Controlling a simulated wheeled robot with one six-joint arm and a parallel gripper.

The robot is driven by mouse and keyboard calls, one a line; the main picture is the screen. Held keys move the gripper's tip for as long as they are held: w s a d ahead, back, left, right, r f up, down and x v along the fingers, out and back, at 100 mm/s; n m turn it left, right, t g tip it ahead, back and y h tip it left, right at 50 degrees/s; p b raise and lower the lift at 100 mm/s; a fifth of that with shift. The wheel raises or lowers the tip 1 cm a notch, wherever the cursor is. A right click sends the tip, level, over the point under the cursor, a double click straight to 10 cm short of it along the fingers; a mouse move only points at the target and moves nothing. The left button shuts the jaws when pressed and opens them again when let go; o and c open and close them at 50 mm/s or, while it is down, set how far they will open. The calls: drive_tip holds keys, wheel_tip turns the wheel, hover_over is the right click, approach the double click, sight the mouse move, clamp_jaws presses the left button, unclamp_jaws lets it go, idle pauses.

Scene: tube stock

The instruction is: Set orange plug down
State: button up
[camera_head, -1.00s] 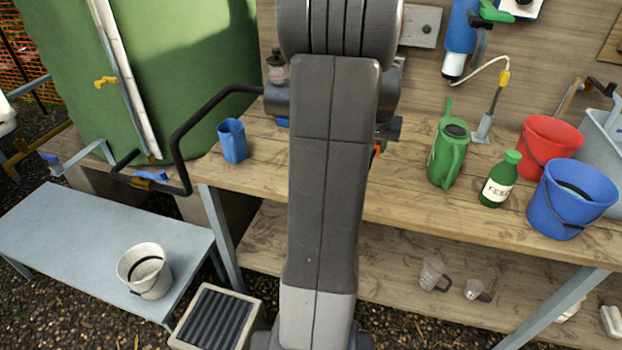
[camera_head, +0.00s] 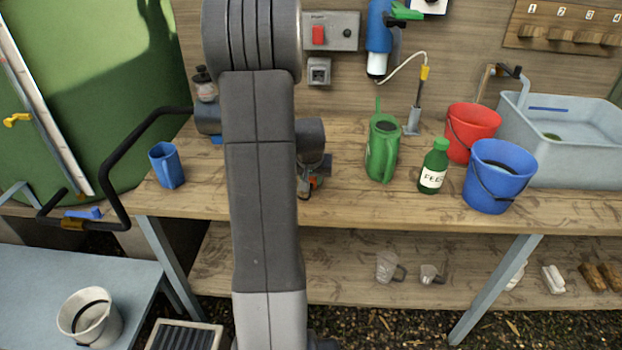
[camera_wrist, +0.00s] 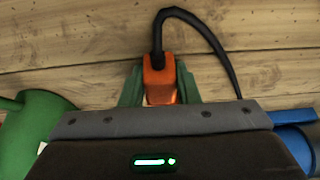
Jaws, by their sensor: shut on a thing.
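The orange plug (camera_wrist: 160,80) is between the two green fingers of my gripper (camera_wrist: 159,88) in the wrist view. My gripper is shut on it. A black cord leaves the plug's far end and loops to the right. Bare wooden boards lie behind the plug; I cannot tell whether it touches them. In the head view a small bit of the orange plug (camera_head: 314,184) shows just right of my arm, low over the wooden bench (camera_head: 345,205). My arm hides much of the gripper there.
A green watering can (camera_head: 382,150), a green feed bottle (camera_head: 433,168), a red bucket (camera_head: 472,130) and a blue bucket (camera_head: 497,177) stand to the right. A blue jug (camera_head: 167,165) stands left. A socket box (camera_head: 319,71) is on the back wall. Bare bench lies in front of the watering can.

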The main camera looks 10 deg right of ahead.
drive_tip(key=o, duration=1.1)
drive_tip(key=shift+f, duration=0.15)
drive_tip(key=shift+c, duration=0.2)
drive_tip(key=shift+s+r, duration=0.1)
drive_tip(key=shift+r, duration=0.6)
drive_tip(key=v, duration=1.1)
drive_tip(key=shift+s+p, duration=0.2)
drive_tip(key=shift+p, duration=0.2)
drive_tip(key=shift+a+f, duration=0.1)
